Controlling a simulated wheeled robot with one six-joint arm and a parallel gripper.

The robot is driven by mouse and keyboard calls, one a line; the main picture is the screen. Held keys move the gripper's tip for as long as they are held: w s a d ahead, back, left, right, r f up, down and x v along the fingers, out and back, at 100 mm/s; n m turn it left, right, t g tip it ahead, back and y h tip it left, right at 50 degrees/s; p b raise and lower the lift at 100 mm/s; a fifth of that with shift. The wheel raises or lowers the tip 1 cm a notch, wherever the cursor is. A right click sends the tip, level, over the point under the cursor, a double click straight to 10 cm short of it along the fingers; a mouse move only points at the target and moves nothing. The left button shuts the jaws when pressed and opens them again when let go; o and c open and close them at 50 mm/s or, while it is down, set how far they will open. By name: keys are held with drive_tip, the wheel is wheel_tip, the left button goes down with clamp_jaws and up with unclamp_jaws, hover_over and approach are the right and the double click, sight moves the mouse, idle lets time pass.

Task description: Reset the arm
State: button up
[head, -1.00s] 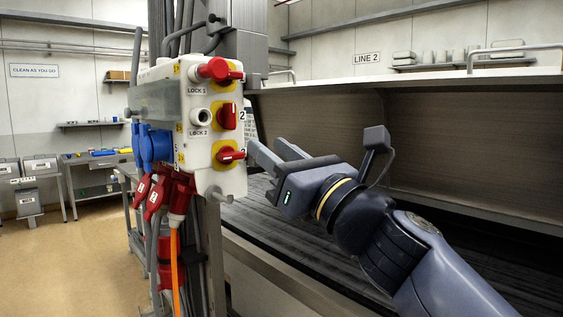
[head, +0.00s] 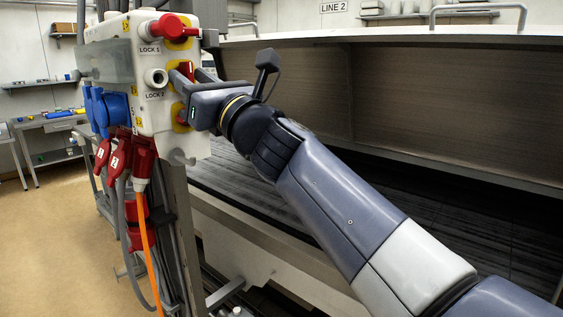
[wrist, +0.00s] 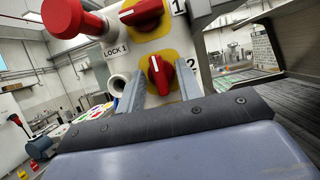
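My gripper (head: 187,76) is open at the front of the white switch box (head: 152,105). In the wrist view its two fingers (wrist: 158,74) stand apart, one on either side of the red rotary knob numbered 2 (wrist: 160,78). I cannot tell whether they touch it. That knob is mostly hidden behind the fingers in the head view. The red knob numbered 1 (wrist: 141,12) is above it on a yellow plate. A third red knob (head: 180,113) is lower, partly hidden by my gripper.
A red part sticks out at LOCK 1 (wrist: 73,18); the LOCK 2 hole (head: 156,77) is empty. A long hood with a dark bed (head: 240,180) lies behind my arm.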

drive_tip(key=b+v, duration=0.3)
drive_tip(key=v, duration=0.8)
drive_tip(key=p+x, duration=0.3)
drive_tip(key=x, duration=0.8)
drive_tip(key=shift+r, duration=0.1)
drive_tip(key=n+g+p, duration=0.1)
drive_tip(key=n, duration=0.1)
drive_tip(key=n+g+y+p, duration=0.1)
drive_tip(key=n, duration=0.1)
drive_tip(key=shift+w+d+r+n+y, duration=0.1)
drive_tip(key=shift+d+n+y, duration=0.1)
drive_tip(key=shift+n+y, duration=0.15)
drive_tip(key=n+g+p, duration=0.2)
drive_tip(key=n, duration=0.3)
drive_tip(key=n+g+p, duration=0.1)
drive_tip(key=n+g, duration=0.1)
drive_tip(key=n, duration=0.1)
drive_tip(key=shift+y, duration=0.35)
drive_tip(key=shift+n, duration=0.35)
